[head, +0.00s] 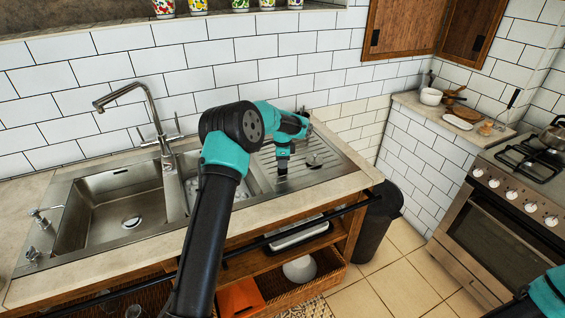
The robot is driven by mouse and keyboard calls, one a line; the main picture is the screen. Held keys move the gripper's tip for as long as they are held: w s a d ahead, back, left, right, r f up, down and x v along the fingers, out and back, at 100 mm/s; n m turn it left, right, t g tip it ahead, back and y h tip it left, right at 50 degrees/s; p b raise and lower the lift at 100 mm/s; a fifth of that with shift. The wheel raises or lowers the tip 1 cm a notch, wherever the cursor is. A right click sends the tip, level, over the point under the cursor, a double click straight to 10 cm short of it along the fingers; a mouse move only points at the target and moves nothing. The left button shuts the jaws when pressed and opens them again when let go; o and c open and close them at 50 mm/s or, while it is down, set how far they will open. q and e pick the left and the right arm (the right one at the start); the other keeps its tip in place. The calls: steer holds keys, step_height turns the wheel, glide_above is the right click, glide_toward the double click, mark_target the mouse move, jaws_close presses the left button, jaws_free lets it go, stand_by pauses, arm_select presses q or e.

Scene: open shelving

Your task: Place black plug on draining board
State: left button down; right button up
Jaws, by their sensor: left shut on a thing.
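The draining board (325,168) is the ridged steel area at the right end of the sink unit. My left gripper (282,170) points down over the left part of the draining board, near the small basin. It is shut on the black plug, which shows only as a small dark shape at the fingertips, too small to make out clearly. I cannot tell whether the plug touches the board. My left arm hides part of the small basin. My right gripper is not in view; only a piece of my right arm shows at the lower right corner.
A large steel basin (112,207) and a tall tap (156,118) are left of my arm. The small middle basin (187,180) holds something pale. A black bin (379,222) stands right of the counter, with a stove (500,200) beyond it.

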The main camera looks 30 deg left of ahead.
arm_select(q)
steer(key=shift+f, duration=0.15)
steer(key=c, duration=1)
jaws_free()
step_height(320, 180, up, 12)
steer(key=shift+r, duration=0.15)
